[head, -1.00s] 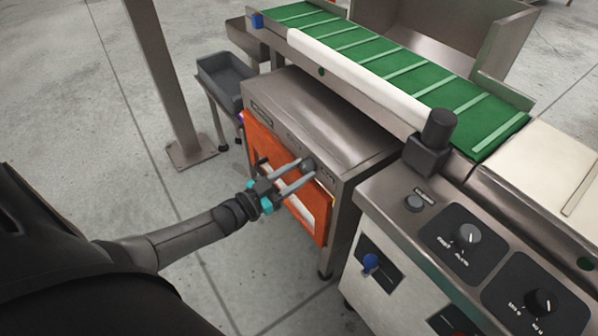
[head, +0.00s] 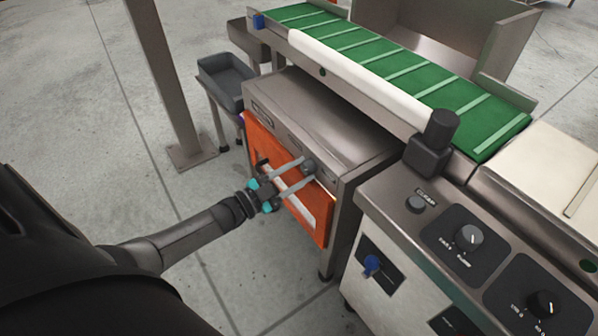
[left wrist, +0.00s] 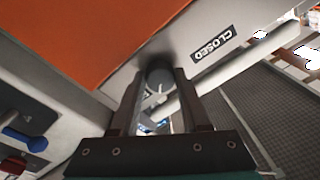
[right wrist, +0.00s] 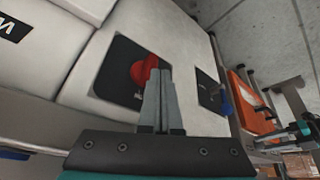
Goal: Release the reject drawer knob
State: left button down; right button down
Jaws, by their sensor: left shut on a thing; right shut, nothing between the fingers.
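The reject drawer knob (head: 309,165) is a dark grey round knob on the upper front of the steel cabinet (head: 325,115). My left gripper (head: 307,170) has its two long fingers on either side of the knob and is shut on it. In the left wrist view the knob (left wrist: 159,77) sits between the fingertips, beside a "CLOSED" label (left wrist: 213,47). My right gripper (right wrist: 160,72) is shut and empty in the right wrist view, with its tips near a red knob (right wrist: 145,69). It is not in the head view.
An orange panel (head: 262,143) covers much of the cabinet front. A control panel (head: 440,215) with dials and a blue switch (head: 371,264) stands at the right. A green conveyor belt (head: 410,80) runs above. A grey tray (head: 226,78) and a post (head: 160,80) stand at the left.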

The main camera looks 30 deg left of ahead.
pick_arm(q)
jog(key=shift+c, duration=1.9)
grip_release()
jog(key=shift+s+a, duration=0.1)
jog(key=shift+s, duration=0.15)
jog(key=p+v, duration=0.3)
jog(key=v, duration=1.1)
jog(key=shift+s, duration=0.4)
pick_arm(e)
notch_tip(320, 180, down, 6)
jog(key=g, duration=0.1)
pick_arm(q)
jog(key=shift+f, duration=0.1)
